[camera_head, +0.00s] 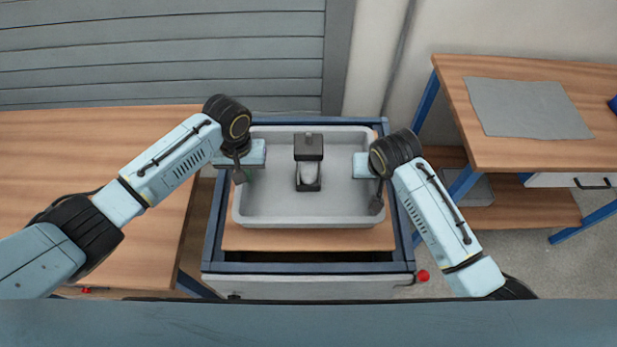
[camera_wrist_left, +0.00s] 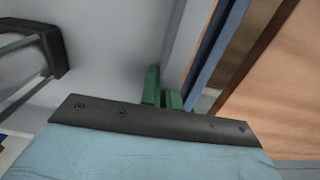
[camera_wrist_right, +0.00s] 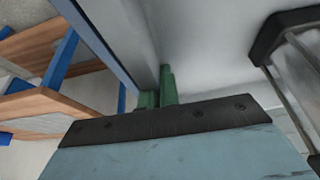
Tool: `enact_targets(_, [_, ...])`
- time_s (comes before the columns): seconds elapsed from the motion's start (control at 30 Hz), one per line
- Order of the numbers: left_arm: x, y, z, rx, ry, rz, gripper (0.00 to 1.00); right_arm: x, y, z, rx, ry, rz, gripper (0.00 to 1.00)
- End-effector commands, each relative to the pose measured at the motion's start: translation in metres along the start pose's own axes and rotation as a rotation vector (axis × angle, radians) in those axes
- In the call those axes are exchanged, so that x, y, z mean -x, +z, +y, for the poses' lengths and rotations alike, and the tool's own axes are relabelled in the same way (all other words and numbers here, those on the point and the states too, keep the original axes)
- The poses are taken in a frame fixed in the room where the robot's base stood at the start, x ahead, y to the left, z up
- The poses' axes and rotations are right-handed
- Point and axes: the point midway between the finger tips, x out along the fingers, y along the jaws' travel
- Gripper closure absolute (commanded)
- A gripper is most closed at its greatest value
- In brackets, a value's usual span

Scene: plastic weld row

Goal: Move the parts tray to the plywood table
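The parts tray (camera_head: 270,205) is a grey, rectangular, open bin in the middle of the head view, over a blue-framed stand with a wooden top (camera_head: 300,240). A black-and-clear item (camera_head: 309,165) lies inside it. My left gripper (camera_head: 242,175) is at the tray's left wall and my right gripper (camera_head: 377,190) is at its right wall. In the left wrist view the green fingers (camera_wrist_left: 163,92) are close together at the wall; the right wrist view shows the same for the right fingers (camera_wrist_right: 158,90). Both look shut on the walls. Whether the tray touches the stand is unclear.
A wooden table (camera_head: 80,150) on the left has a bare top. A wooden table with blue legs (camera_head: 455,85) on the right carries a grey mat (camera_head: 527,108); a blue thing (camera_head: 613,104) shows at its edge. A red knob (camera_head: 423,276) sits by the stand's front right.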

Motion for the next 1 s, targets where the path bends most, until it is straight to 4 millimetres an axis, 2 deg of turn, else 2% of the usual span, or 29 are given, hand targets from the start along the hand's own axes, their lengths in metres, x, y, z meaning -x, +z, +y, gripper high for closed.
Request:
enact_targets(0.47, [0.007,-0.001,0.001,0.000,0.002,0.004,1.00,0.006,-0.004,0.000,0.000,-0.001,0.005,1.00])
enact_targets(1.0, [0.046,-0.002,0.001,0.000,0.002,0.004,1.00,0.042,-0.019,0.000,0.000,-0.001,0.004,1.00])
